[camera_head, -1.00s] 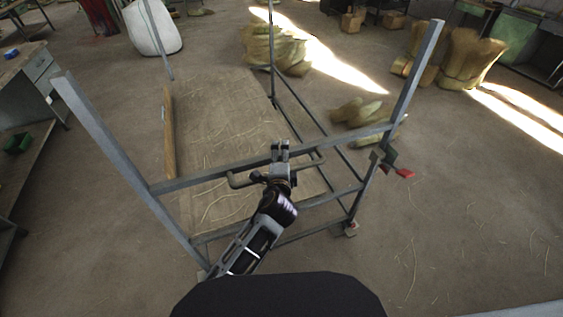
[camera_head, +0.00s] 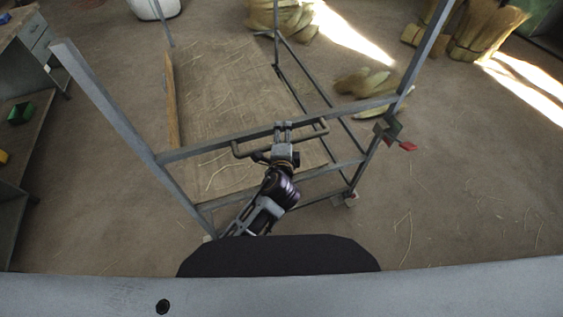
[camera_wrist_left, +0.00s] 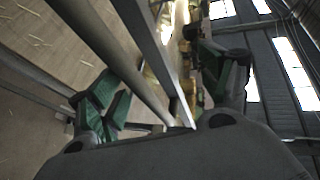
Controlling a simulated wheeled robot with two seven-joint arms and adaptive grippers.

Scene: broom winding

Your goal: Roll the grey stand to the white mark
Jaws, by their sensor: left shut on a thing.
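The grey stand (camera_head: 225,141) is a wheeled metal frame with tall uprights and a board base strewn with straw. It stands upright in front of me in the head view. My left gripper (camera_head: 283,127) is shut on the stand's handle bar (camera_head: 240,152) on the near side. In the left wrist view, a grey bar (camera_wrist_left: 115,52) runs between the green-padded fingers of my left gripper (camera_wrist_left: 165,90). A caster (camera_head: 351,199) shows at the stand's near right corner. I see no white mark in these views. My right gripper is out of view.
Straw bundles lie behind the stand (camera_head: 290,20), to its right (camera_head: 365,85) and at the far right (camera_head: 485,30). A workbench (camera_head: 22,145) with a green bin (camera_head: 20,113) is at the left. A white sack (camera_head: 155,8) is at the back. The floor at right is mostly clear.

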